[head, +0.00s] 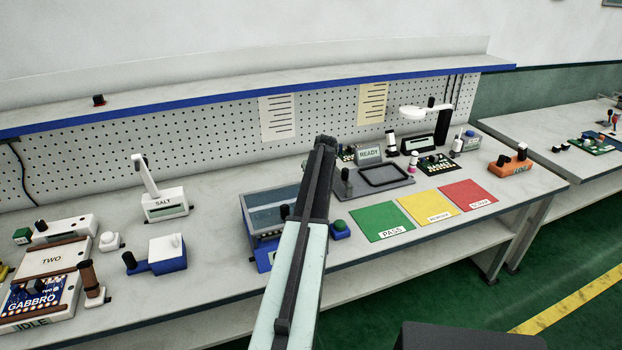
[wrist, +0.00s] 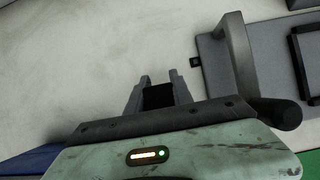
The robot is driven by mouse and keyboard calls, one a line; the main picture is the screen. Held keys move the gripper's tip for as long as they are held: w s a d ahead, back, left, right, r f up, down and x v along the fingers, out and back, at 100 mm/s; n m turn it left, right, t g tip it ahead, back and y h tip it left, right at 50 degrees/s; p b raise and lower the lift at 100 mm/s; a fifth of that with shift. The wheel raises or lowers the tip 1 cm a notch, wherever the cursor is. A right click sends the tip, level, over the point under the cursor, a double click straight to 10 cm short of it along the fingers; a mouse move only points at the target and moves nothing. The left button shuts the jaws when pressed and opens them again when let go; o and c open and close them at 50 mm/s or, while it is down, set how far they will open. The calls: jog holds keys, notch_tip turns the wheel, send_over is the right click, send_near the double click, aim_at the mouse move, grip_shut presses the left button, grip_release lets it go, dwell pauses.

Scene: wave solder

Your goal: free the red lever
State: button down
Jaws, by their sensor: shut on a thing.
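My gripper (wrist: 160,84) is over the pale bench top in the wrist view. Its two grey fingers are shut on a small black thing (wrist: 158,97), of which little shows. In the head view my arm reaches over the bench and hides the fingertips. A small upright red piece (head: 612,117) stands at the far right, on the other bench. It is too small to tell whether it is the red lever. No other red lever shows clearly.
A grey fixture with a raised handle (wrist: 238,55) is close right of my gripper. Green (head: 380,221), yellow (head: 428,208) and red (head: 467,195) mats lie on the bench (head: 215,225). A blue machine (head: 262,222) stands left of my arm.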

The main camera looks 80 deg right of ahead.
jog(key=shift+w, duration=0.15)
jog(key=c, duration=1.5)
grip_release()
jog(key=shift+c, duration=0.2)
jog(key=o, duration=0.4)
jog(key=shift+d+f, duration=0.15)
jog(key=shift+f, duration=0.05)
jog(key=shift+r, duration=0.1)
jog(key=p+v, duration=0.6)
jog(key=v, duration=0.1)
jog(key=shift+r, duration=0.15)
jog(key=shift+r+p, duration=0.35)
jog(key=shift+p, duration=0.25)
jog(key=shift+f, duration=0.15)
